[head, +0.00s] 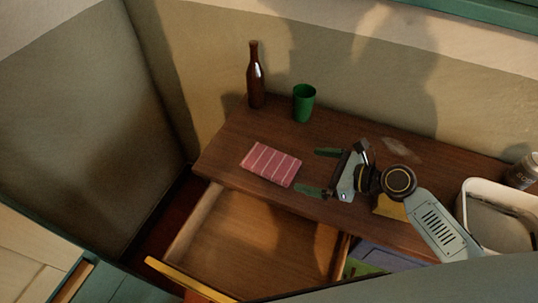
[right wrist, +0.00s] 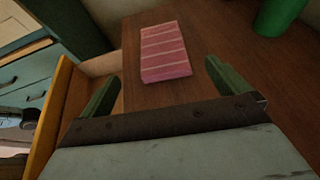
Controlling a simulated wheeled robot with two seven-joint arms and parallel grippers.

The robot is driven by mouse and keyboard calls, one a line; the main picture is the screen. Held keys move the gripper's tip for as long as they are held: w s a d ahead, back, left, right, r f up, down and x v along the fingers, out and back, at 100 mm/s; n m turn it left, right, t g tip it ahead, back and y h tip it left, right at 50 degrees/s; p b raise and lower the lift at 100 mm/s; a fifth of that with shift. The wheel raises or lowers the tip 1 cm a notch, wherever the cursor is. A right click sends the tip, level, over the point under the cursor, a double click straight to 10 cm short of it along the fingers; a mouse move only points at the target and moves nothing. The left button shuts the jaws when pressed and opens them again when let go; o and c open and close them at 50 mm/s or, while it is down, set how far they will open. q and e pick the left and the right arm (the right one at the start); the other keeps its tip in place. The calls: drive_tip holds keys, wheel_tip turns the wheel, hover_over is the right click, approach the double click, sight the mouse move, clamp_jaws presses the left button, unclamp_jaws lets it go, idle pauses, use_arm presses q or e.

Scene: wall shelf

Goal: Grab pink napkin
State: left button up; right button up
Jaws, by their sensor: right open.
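The pink napkin (head: 271,164), folded and striped with pale lines, lies flat on the wooden top at the left part of the shelf. My right gripper (head: 311,172) is open and empty, just right of the napkin, with its green fingers pointing toward it. In the right wrist view, the napkin (right wrist: 165,52) lies ahead of the two spread fingertips (right wrist: 163,72), apart from them and roughly between their lines. My left gripper is not in view.
A brown bottle (head: 255,76) and a green cup (head: 304,103) stand behind the napkin near the wall. An open, empty-looking drawer (head: 250,240) juts out below the front edge. A white bin (head: 481,188) and a dark can (head: 522,171) are at the right.

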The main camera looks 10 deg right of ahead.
sight(280, 165)
drive_tip(key=x, duration=0.4)
drive_tip(key=shift+w+a+f, duration=0.15)
drive_tip(key=shift+a+f, duration=0.05)
drive_tip(key=shift+w+a+f, duration=0.1)
drive_tip(key=shift+a, duration=0.05)
drive_tip(key=shift+w+a+f+b, duration=0.45)
drive_tip(key=x, duration=0.3)
drive_tip(key=shift+w+f+b, duration=0.2)
drive_tip(key=shift+f+b, duration=0.15)
drive_tip(key=shift+w+a, duration=0.1)
drive_tip(key=shift+c, duration=0.6)
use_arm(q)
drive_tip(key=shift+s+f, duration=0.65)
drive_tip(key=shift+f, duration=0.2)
use_arm(e)
drive_tip(key=c, duration=0.8)
